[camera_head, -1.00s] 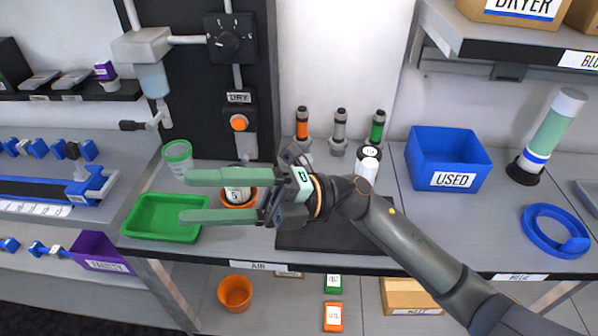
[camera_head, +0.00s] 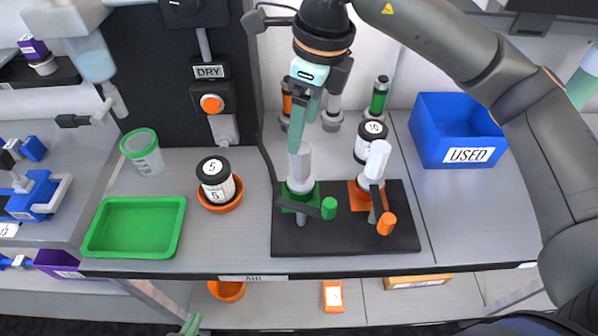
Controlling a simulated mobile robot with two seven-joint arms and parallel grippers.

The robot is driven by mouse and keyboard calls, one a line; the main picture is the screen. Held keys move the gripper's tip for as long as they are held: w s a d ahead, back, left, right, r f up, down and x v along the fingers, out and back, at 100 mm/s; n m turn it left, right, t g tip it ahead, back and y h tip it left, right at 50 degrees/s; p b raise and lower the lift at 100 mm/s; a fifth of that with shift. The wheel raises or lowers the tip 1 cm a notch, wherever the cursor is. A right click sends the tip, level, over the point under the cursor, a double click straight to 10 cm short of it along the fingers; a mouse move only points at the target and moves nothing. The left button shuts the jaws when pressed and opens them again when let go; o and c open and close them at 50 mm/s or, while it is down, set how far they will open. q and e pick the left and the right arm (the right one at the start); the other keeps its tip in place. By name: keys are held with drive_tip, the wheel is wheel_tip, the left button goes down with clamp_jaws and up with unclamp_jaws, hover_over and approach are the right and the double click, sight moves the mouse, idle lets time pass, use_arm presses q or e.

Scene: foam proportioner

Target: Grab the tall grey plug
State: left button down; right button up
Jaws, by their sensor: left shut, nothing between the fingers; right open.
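My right gripper (camera_head: 300,138) points down, open, seen nearly edge-on. Its fingertips are at the top of a tall pale grey cylinder (camera_head: 300,163) standing upright in a green block (camera_head: 286,203) on the black base plate. Whether it touches the cylinder I cannot tell. A similar pale cylinder (camera_head: 378,160), slightly tilted, stands in an orange block (camera_head: 359,200) to the right. A grey-banded fitting (camera_head: 332,112) stands behind, partly hidden by the gripper. Which of these is the named plug is not clear. Only the tip of my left gripper (camera_head: 190,325) shows at the bottom edge, shut and empty.
A green lever (camera_head: 329,208) and an orange lever (camera_head: 386,223) stick out in front. A black-lidded jar (camera_head: 371,142) stands behind the orange block. A green tray (camera_head: 100,245), another jar (camera_head: 216,180) and a blue bin (camera_head: 425,130) flank the plate.

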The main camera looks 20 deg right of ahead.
sight(298, 165)
drive_tip(key=f, duration=0.4)
drive_tip(key=shift+w+a+f, duration=0.15)
drive_tip(key=shift+a+f, duration=0.1)
drive_tip(key=shift+a, duration=0.05)
wheel_tip(298, 165, down, 4)
drive_tip(key=shift+f, duration=0.15)
drive_tip(key=shift+a+f, duration=0.1)
drive_tip(key=shift+f, duration=0.4)
clamp_jaws()
